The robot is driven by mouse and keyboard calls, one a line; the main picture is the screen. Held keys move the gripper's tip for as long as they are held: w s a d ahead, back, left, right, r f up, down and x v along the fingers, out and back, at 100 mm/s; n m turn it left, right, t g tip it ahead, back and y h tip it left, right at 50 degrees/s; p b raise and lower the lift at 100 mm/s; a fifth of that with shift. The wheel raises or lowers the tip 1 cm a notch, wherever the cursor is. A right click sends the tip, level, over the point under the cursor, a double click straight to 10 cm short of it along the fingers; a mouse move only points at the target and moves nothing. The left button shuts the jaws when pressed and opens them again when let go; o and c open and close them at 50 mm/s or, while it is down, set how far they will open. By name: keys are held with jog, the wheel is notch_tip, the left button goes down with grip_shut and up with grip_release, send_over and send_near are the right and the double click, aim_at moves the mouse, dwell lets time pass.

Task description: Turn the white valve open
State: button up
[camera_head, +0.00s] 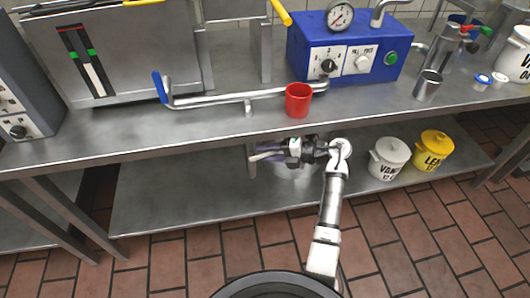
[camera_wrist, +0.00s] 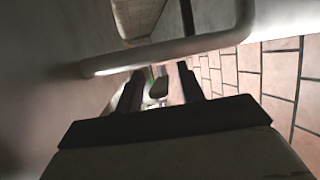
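I cannot clearly make out a white valve in either view. My gripper (camera_head: 264,152) is below the front edge of the steel table, above the lower shelf, and points left. In the wrist view my gripper (camera_wrist: 160,84) shows two dark fingers apart, with a gap between them. A small, blurred, dark and pale object (camera_wrist: 158,88) shows in that gap; I cannot tell what it is or whether it lies between the fingers or beyond them. A pale bent pipe (camera_wrist: 180,47) crosses just past the fingertips. My wrist hides part of the shelf.
The steel table (camera_head: 200,132) overhangs the lower shelf (camera_head: 180,195). A red cup (camera_head: 298,101) stands near its edge, below a blue machine (camera_head: 400,45). White (camera_head: 388,160) and yellow (camera_head: 432,151) canisters stand right of my arm.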

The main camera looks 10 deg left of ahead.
jog(key=f+b+v, duration=0.2)
jog(key=v, duration=1.3)
jog(key=shift+d+f, duration=0.25)
jog(key=shift+d, duration=0.4)
